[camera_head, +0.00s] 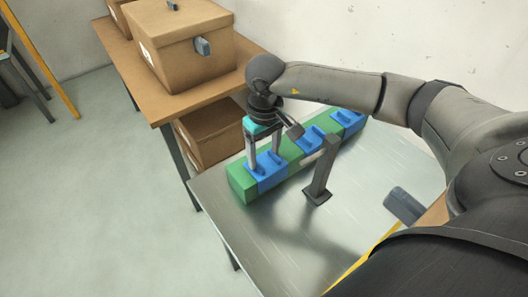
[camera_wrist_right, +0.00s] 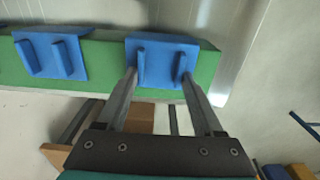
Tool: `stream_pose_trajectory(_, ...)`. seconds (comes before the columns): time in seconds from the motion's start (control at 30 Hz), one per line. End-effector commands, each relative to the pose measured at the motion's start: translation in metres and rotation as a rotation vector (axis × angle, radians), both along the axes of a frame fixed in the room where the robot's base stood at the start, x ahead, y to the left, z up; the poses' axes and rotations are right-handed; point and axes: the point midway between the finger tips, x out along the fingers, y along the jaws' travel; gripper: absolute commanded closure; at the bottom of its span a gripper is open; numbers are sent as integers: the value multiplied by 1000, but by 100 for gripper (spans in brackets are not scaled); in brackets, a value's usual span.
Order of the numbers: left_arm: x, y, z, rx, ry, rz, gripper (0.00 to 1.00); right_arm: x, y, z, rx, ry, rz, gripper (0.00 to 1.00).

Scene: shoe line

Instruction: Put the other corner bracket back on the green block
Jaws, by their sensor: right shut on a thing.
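The long green block (camera_head: 241,184) lies on the metal table and also shows in the right wrist view (camera_wrist_right: 101,70). Several blue corner brackets sit along it: one at the near end (camera_head: 268,180), a middle one (camera_head: 312,139) and a far one (camera_head: 347,119). My right gripper (camera_head: 265,166) points down at the near-end bracket. In the right wrist view its fingers (camera_wrist_right: 159,78) are shut on the two raised ribs of this blue bracket (camera_wrist_right: 160,47), which lies against the block. A second bracket (camera_wrist_right: 50,56) shows to its left. My left gripper is not in view.
A dark upright stand (camera_head: 320,178) is on the metal table (camera_head: 270,235) close beside the block. A grey piece (camera_head: 404,205) lies at the right. Cardboard boxes (camera_head: 180,45) stand on a wooden table at the back left. The table's front is clear.

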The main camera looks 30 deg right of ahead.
Motion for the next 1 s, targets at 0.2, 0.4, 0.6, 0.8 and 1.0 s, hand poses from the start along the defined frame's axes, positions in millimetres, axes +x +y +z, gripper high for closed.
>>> stream_pose_trajectory(0.2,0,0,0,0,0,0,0,0,0,1,0,0,0,87)
stream_pose_trajectory(0.4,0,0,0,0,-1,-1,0,0,0,0,0,-1,0,87)
stream_pose_trajectory(0.6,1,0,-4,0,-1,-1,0,0,0,-1,0,-1,0,87)
stream_pose_trajectory(0.8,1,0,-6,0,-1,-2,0,0,0,-2,0,0,0,87)
stream_pose_trajectory(1.0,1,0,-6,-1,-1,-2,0,0,0,-2,0,0,0,87)
